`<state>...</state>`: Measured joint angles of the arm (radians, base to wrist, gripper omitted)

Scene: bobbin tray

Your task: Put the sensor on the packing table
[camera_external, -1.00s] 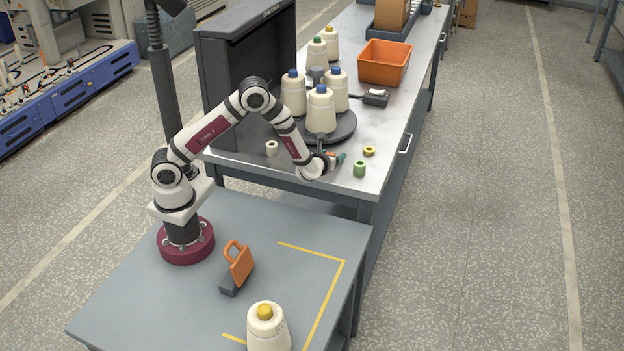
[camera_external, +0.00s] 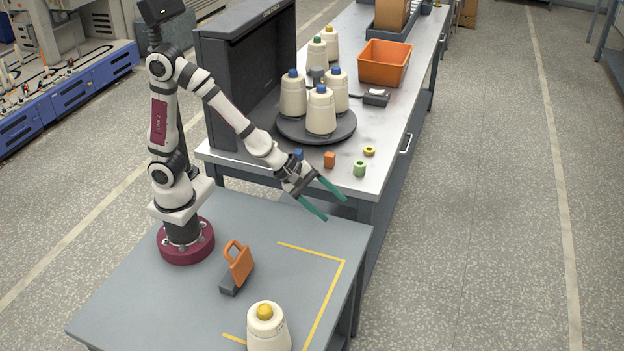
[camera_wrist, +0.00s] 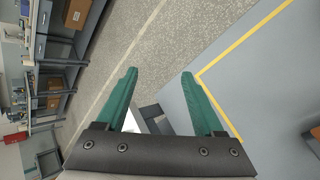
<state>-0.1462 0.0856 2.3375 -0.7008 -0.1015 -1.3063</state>
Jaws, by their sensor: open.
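I cannot tell for certain which object is the sensor. Small parts lie at the near end of the metal bench: an orange block (camera_external: 329,160), a blue piece (camera_external: 298,154) partly behind my arm, a green ring (camera_external: 360,168) and a yellow ring (camera_external: 369,151). The packing table is not labelled; the near grey table (camera_external: 130,290) has yellow corner lines. My gripper (camera_external: 335,206) is open and empty, its teal fingers wide apart, in front of the bench edge. In the wrist view its fingers (camera_wrist: 160,74) have nothing between them.
On the grey table stand an orange-handled tool (camera_external: 240,264) and a yellow-topped cone (camera_external: 267,328). A dark turntable (camera_external: 318,138) holds several cream bobbins. A black box (camera_external: 376,97) and an orange bin (camera_external: 384,64) stand farther back. The yellow-marked area has free room.

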